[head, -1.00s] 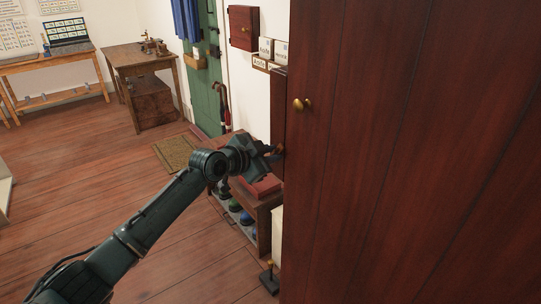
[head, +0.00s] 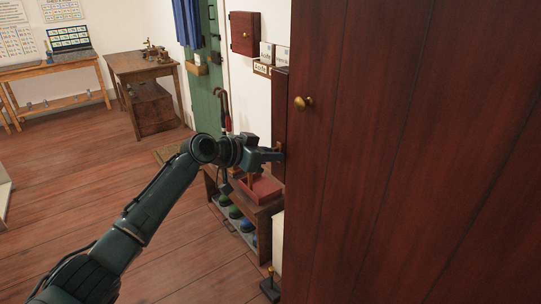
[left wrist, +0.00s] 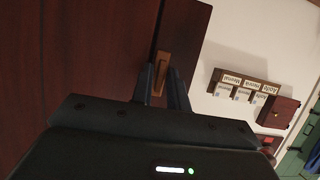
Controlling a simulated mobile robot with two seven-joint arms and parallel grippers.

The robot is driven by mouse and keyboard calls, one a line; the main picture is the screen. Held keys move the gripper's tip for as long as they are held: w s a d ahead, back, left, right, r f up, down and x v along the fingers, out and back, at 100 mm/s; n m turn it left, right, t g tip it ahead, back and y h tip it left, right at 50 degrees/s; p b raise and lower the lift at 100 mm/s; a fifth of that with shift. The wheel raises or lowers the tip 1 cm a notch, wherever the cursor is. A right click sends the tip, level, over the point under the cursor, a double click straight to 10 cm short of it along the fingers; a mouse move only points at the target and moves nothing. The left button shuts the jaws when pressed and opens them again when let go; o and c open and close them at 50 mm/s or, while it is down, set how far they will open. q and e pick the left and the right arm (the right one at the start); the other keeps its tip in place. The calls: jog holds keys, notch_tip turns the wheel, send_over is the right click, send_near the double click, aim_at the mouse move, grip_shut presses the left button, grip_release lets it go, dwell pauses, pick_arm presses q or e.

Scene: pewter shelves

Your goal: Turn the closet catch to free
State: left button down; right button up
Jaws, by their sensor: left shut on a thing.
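The dark red closet (head: 400,150) fills the right of the head view, with a round brass knob (head: 303,102) on its front. My left gripper (head: 277,155) is at the closet's left edge, below and left of the knob. In the left wrist view the catch (left wrist: 162,66), a small wooden-brown bar, lies across the dark closet panels. The fingers of the left gripper (left wrist: 162,88) stand on either side of the catch and are shut on it. The fingers partly hide its lower end. My right gripper is not in view.
A low shoe bench (head: 256,212) with a red box (head: 262,190) stands below my left gripper. A small red wall cabinet (head: 245,33) and labelled racks hang beyond. A wooden table (head: 145,65) stands at the back.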

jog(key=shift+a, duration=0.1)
pick_arm(q)
jog(key=c, duration=1.6)
grip_release()
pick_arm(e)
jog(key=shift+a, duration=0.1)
pick_arm(q)
jog(key=shift+o, duration=0.2)
jog(key=b+v, duration=0.1)
jog(key=v, duration=1.2)
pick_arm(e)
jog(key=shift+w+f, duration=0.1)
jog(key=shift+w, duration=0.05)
pick_arm(q)
jog(key=shift+a, duration=0.1)
